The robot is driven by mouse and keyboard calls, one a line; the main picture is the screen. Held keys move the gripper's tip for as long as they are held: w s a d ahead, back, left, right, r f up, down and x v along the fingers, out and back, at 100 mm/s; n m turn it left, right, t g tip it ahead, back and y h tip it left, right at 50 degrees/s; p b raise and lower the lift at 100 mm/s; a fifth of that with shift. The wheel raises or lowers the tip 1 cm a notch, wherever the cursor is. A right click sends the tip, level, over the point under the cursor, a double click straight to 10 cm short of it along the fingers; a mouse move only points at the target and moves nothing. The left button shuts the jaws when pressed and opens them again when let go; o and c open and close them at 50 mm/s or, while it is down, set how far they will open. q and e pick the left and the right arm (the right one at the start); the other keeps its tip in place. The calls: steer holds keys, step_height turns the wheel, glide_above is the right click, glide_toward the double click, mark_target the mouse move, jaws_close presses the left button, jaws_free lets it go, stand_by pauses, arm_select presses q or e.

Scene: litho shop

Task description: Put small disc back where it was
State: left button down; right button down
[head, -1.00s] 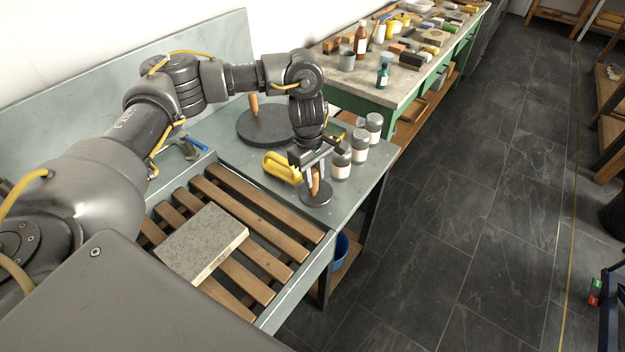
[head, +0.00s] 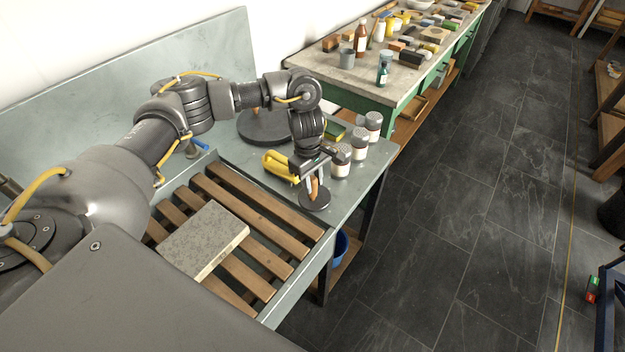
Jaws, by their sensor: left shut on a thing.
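The small disc (head: 314,203) is dark grey with a short wooden handle (head: 314,184) standing on it. It is at the right front corner of the grey-green bench top, and I cannot tell whether it touches the surface. My left gripper (head: 312,182) points down and is shut on the handle, partly hiding it. A larger dark disc (head: 265,127) lies farther back on the bench, partly behind my left arm. My right gripper is not in view.
Several shakers (head: 358,143) stand just behind the small disc, and a yellow object (head: 279,163) lies to its left. A stone slab (head: 203,241) rests on wooden slats (head: 262,208) in front. A cluttered table (head: 405,72) stands beyond.

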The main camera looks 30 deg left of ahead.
arm_select(q)
steer(key=c, duration=1.5)
jaws_free()
steer(key=shift+f, duration=0.1)
steer(key=o, duration=0.4)
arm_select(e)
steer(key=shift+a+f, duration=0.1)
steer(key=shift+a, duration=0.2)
arm_select(q)
steer(key=shift+r, duration=0.25)
steer(key=shift+w+r, duration=0.1)
steer(key=shift+r, duration=0.25)
step_height(320, 180, up, 11)
steer(key=a+b, duration=0.1)
steer(key=shift+a, duration=0.2)
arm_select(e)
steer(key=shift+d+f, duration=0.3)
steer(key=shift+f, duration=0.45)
arm_select(q)
steer(key=shift+w, duration=0.1)
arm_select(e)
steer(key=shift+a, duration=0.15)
